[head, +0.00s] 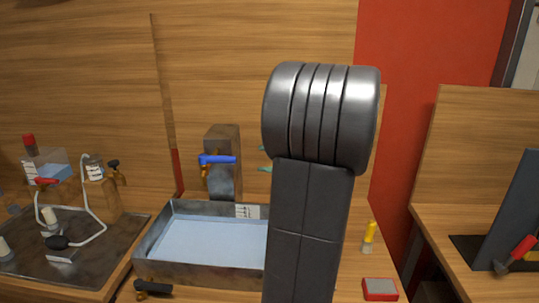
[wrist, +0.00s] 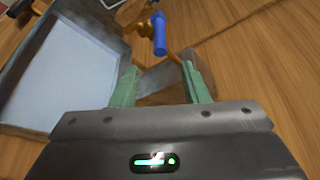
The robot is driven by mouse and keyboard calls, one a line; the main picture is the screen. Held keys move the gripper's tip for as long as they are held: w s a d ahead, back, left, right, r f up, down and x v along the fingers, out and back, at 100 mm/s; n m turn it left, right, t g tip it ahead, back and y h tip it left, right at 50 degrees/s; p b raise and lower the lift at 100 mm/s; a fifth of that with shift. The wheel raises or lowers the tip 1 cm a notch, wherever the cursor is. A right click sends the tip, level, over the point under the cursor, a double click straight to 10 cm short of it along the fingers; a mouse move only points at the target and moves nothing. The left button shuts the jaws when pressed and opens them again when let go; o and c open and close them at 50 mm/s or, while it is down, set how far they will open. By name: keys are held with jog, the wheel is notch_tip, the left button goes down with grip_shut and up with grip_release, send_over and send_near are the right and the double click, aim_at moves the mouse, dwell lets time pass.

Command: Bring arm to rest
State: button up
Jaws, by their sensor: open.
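My arm rises in the middle of the head view and hides most of my gripper. Only its green fingertips (head: 265,159) show past the arm's left edge. In the wrist view the two green fingers of my gripper (wrist: 162,78) stand apart, with nothing held between them. Beyond them is a grey-brown block (head: 222,187) bearing a tap with a blue handle (head: 217,160); the blue handle also shows in the wrist view (wrist: 160,33). I cannot tell the exact gap from fingers to block.
A metal basin (head: 200,274) with a pale blue inside lies left of my arm. A yellow-topped bottle (head: 369,234) and a red-grey box (head: 380,289) are at right. A dark tray (head: 95,277) with tubing stands far left. A wooden wall closes the back.

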aim_at(233, 159)
jog(key=p+x, duration=0.2)
jog(key=x, duration=1.1)
jog(key=shift+w+a+f, duration=0.1)
jog(key=shift+a, duration=0.3)
